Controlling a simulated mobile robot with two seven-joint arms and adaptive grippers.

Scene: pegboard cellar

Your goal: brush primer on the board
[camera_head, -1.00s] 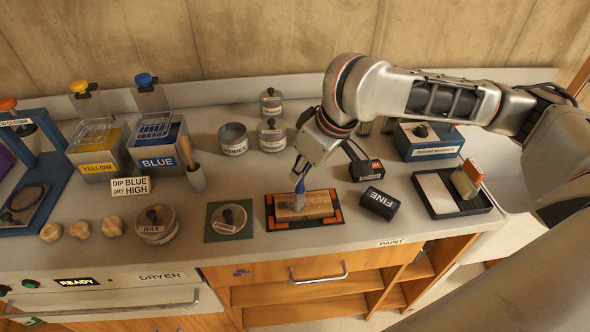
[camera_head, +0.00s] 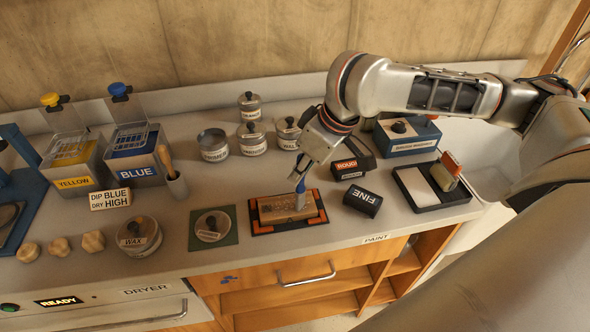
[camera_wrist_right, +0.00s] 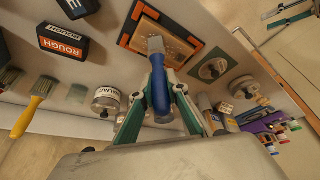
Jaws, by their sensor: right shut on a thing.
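The wooden board (camera_head: 270,210) lies in a black holder with orange corners (camera_head: 258,229) on the bench. It also shows in the right wrist view (camera_wrist_right: 178,47). My right gripper (camera_head: 303,170) is shut on a blue-handled brush (camera_wrist_right: 160,88) above the board. The brush's pale bristles (camera_head: 301,200) point down at the board's right half and seem to meet it. Darker marks show on the board's left part; I cannot tell whether they are primer or grain. An open tin (camera_head: 213,143) stands behind, its label hard to read. My left gripper is not in view.
Black FINE (camera_head: 362,199) and ROUGH (camera_head: 346,168) blocks lie right of the board, beside a black tray (camera_head: 415,194). Left are a green mat with a lidded tin (camera_head: 211,226), a WAX tin (camera_head: 138,236) and the BLUE vat (camera_head: 135,170). Lidded tins (camera_head: 252,138) stand behind.

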